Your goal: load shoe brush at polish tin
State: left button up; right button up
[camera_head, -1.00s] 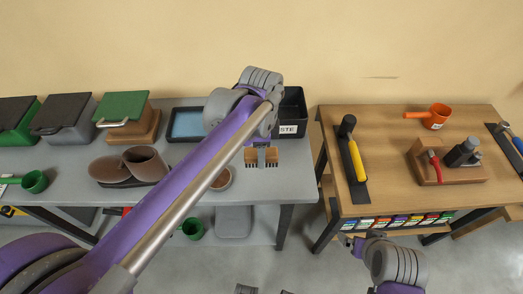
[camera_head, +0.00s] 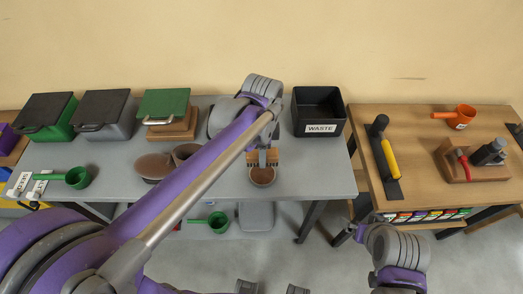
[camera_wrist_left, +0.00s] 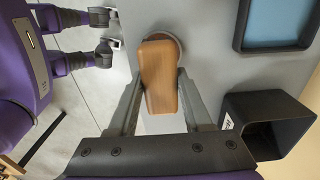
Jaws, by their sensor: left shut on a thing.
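My left gripper (camera_head: 262,157) is shut on the shoe brush (camera_head: 252,158), which has a wooden back and brown bristles. In the left wrist view the brush (camera_wrist_left: 158,78) sits between the two fingers. The polish tin (camera_head: 263,177), a small round brown dish, is on the grey table. The brush overlaps the tin's far part in the head view and covers much of the tin (camera_wrist_left: 172,38) in the wrist view. I cannot tell whether the bristles touch the tin. My right gripper (camera_head: 349,234) is low, in front of the wooden table, too small to read.
A black waste bin (camera_head: 319,110) stands right of the brush. A blue-bottomed tray (camera_wrist_left: 275,22) lies nearby. Lidded boxes (camera_head: 105,110) line the back left. The wooden table (camera_head: 420,190) is at right.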

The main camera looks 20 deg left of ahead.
pick_arm(q)
jog(key=shift+d+f+b, duration=0.1)
jog(key=shift+f+b, duration=0.45)
jog(key=shift+f, duration=0.45)
jog(key=shift+f+b, duration=1.1)
jog(key=shift+f, duration=0.95)
pick_arm(e)
jog(key=shift+s+f, duration=0.3)
jog(key=shift+f, duration=0.45)
jog(key=shift+s+f, duration=0.25)
jog(key=shift+f, duration=0.55)
jog(key=shift+s+f, duration=0.3)
jog(key=shift+f, duration=0.45)
pick_arm(q)
jog(key=shift+f+b, duration=0.35)
jog(key=shift+f, duration=0.2)
pick_arm(e)
jog(key=shift+s+f, duration=0.15)
jog(key=shift+f, duration=0.25)
pick_arm(q)
jog(key=shift+r, duration=0.15)
pick_arm(e)
jog(key=shift+r, duration=0.1)
